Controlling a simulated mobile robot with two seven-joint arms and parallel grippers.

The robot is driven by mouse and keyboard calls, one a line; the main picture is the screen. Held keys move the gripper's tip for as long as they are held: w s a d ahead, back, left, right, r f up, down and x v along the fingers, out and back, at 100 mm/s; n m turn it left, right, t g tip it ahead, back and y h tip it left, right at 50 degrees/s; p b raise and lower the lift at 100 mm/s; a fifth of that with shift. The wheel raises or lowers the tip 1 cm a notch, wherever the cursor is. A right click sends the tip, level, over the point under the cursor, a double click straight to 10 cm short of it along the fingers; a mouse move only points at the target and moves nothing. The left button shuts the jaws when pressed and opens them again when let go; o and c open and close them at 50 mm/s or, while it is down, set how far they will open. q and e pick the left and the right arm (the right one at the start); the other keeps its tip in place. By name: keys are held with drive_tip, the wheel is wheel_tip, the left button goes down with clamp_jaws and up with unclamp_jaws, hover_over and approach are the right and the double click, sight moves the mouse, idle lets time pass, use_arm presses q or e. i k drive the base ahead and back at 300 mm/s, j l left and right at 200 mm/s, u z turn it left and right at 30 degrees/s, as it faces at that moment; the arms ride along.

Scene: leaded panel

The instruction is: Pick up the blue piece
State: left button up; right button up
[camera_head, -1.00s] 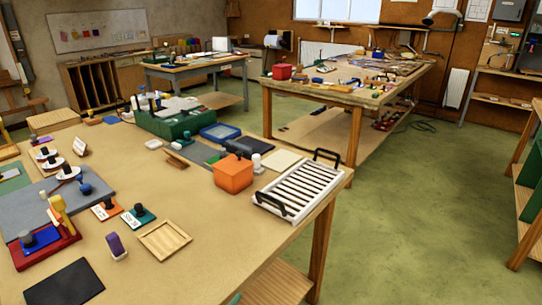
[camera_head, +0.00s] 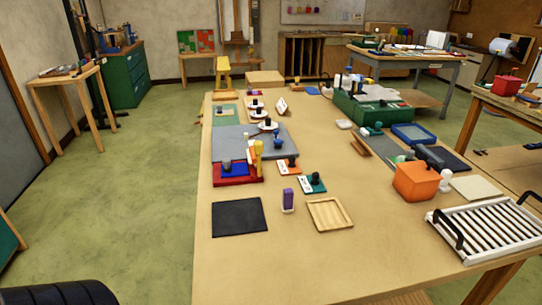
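A flat blue piece (camera_head: 236,170) with a dark knob on it lies in a red tray (camera_head: 256,182) on the near left of the big table. A small blue item (camera_head: 278,143) stands farther back at the right edge of a grey board (camera_head: 232,146); it is too small to tell what it is. A blue tray (camera_head: 413,133) lies farther right. Neither of my grippers shows in the head view.
The table (camera_head: 270,262) is bare along its front. A black mat (camera_head: 239,217), a purple block (camera_head: 288,200), a wooden tray (camera_head: 328,214), an orange box (camera_head: 417,181) and a white slatted rack (camera_head: 497,231) stand nearby. Green floor (camera_head: 140,200) is open to the left.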

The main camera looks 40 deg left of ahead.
sight(228, 169)
drive_tip(key=i+l, duration=0.1)
drive_tip(key=l, duration=0.25)
drive_tip(key=l+u, duration=0.1)
drive_tip(key=l, duration=0.3)
drive_tip(key=i+l+u, duration=0.1)
drive_tip(key=u, duration=1.5)
